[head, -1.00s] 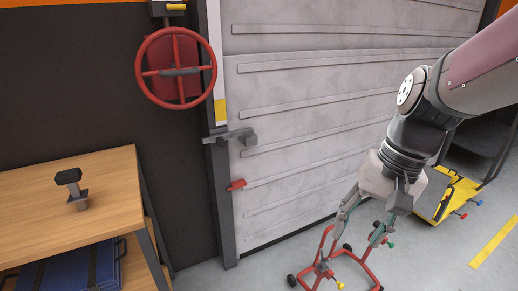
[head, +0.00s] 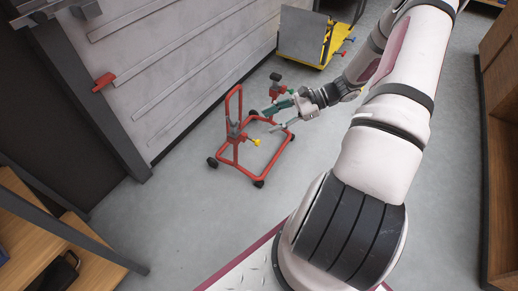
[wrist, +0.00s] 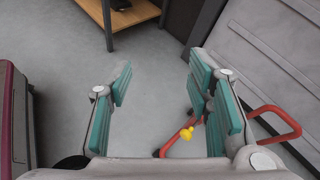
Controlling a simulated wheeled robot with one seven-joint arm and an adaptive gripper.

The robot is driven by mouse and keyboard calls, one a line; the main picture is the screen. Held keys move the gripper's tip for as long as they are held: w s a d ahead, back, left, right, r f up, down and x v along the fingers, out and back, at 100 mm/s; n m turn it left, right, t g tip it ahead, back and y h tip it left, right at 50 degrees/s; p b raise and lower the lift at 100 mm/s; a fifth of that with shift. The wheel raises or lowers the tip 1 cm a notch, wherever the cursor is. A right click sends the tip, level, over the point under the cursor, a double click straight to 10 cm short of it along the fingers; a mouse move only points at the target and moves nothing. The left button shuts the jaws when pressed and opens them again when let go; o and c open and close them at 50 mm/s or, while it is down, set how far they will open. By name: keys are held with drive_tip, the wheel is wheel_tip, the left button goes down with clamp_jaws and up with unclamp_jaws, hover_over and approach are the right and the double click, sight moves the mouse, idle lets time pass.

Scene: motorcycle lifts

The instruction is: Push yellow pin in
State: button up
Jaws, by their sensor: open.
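My gripper (head: 272,121) is open, just beyond and to the right of the pin in that view, over the stand's far right part. In the wrist view the yellow pin (wrist: 187,133) shows beside the lower part of the right finger, next to red tubing (wrist: 275,110). My gripper (wrist: 160,85) has its teal fingers wide apart with only floor between them. I cannot tell whether the right finger touches the stand.
A yellow lift with a grey plate (head: 301,38) stands behind. A wooden bench (head: 35,230) is at lower left and a shelf (head: 500,150) at right. Floor around the stand is clear.

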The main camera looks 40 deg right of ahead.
sight(259, 143)
drive_tip(key=s+d+f+m+t+h+b, duration=0.1)
drive_tip(key=d+f+m+t+h+b, duration=0.2)
drive_tip(key=f, duration=0.5)
drive_tip(key=s+d+f+m+t+b, duration=0.1)
drive_tip(key=d+f+m+t+b, duration=0.1)
drive_tip(key=f+m+t, duration=0.35)
drive_tip(key=s+d+f+m+t+h+b, duration=0.1)
drive_tip(key=d+f+m+t+h+b, duration=0.2)
drive_tip(key=f, duration=0.8)
drive_tip(key=shift+m+g+y, duration=0.5)
drive_tip(key=shift+m+g, duration=0.05)
drive_tip(key=shift+m, duration=0.2)
drive_tip(key=b+x, duration=0.3)
drive_tip(key=x, duration=1.1)
drive_tip(key=shift+f+b, duration=0.2)
drive_tip(key=shift+b, duration=0.1)
drive_tip(key=shift+c, duration=0.2)
